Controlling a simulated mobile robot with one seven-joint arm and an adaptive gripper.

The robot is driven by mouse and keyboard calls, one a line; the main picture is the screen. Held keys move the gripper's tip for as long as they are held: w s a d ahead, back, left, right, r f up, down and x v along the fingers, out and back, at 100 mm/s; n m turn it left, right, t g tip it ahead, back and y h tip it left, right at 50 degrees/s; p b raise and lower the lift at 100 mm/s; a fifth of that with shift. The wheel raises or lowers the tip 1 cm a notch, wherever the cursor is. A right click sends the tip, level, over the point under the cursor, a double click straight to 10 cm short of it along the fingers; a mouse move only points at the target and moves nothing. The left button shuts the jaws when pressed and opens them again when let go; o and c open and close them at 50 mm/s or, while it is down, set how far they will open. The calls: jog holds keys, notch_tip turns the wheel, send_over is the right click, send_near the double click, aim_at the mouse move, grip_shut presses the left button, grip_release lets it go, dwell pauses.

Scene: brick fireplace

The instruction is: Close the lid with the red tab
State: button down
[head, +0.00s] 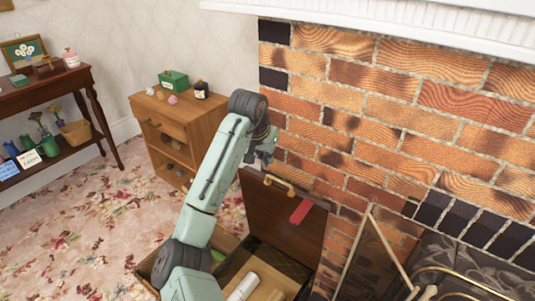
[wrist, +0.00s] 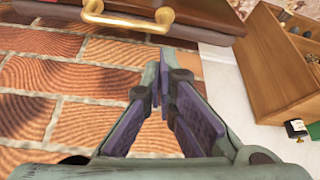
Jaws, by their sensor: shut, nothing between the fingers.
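The lid (head: 286,215) is a dark brown panel standing open, close to upright, at the back of a box (head: 283,262) by the brick wall. A red tab (head: 300,211) hangs on its face, and a brass handle (head: 279,184) is at its top edge. My arm hides part of the box.
A brick fireplace wall (head: 400,95) rises close behind the lid. A small wooden cabinet (head: 185,135) with a green box (head: 173,80) on top stands left of my gripper. A fire screen (head: 375,260) is at right. The box holds a white roll (head: 243,287). Floral carpet lies open at left.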

jog(key=p+x, duration=0.1)
jog(key=x, duration=0.5)
jog(key=shift+w+f, duration=0.1)
jog(key=shift+f, duration=0.05)
